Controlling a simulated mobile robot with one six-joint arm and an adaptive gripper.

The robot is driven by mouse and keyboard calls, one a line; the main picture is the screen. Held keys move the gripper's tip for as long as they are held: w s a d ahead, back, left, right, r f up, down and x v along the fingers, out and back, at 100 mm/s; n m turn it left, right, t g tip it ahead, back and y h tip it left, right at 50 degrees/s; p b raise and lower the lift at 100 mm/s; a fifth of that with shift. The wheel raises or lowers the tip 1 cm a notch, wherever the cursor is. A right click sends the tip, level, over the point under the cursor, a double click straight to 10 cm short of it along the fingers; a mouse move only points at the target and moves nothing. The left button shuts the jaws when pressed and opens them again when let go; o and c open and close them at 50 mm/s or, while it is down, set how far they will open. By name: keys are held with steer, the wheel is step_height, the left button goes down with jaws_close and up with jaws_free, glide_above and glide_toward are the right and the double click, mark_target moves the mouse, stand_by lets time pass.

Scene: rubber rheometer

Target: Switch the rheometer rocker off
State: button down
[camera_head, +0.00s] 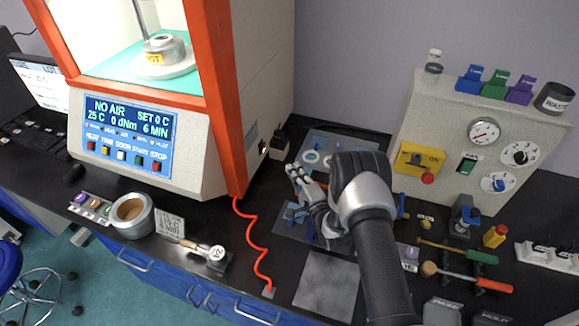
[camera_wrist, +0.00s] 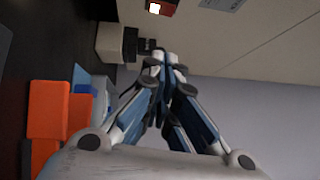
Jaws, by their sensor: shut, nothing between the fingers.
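The rheometer (camera_head: 150,150) is a large cream and orange cabinet at the left, with a lit display reading NO AIR. Its rocker (camera_head: 263,147) is a small dark and red switch low on the cabinet's right side. In the wrist view the rocker (camera_wrist: 163,6) shows as a red housing with a bright lit patch, cut by the top edge. My gripper (camera_head: 293,171) is shut and empty, right of the cabinet and apart from the rocker. In the wrist view its fingertips (camera_wrist: 163,57) meet below the rocker. The rocker's exact tilt is too small to tell.
A small box with a dark plug (camera_head: 277,146) stands beside the cabinet, close to the rocker. A coiled orange hose (camera_head: 252,240) runs down to the bench front. A pneumatic panel (camera_head: 470,140) with gauges stands at the right. Tools and a grey mat (camera_head: 328,283) lie around my arm.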

mark_target(263, 148)
steer(key=w+a+r+b, duration=0.1)
steer(key=w+a+b, duration=0.1)
steer(key=w+a, duration=0.4)
steer(key=x, duration=0.3)
steer(key=shift+d+b, duration=0.2)
steer(key=shift+b, duration=0.2)
steer(key=shift+w+a+r+n+g, duration=0.2)
steer(key=shift+a+r+n+g, duration=0.05)
steer(key=shift+a+n+g, duration=0.15)
steer(key=shift+d, duration=0.15)
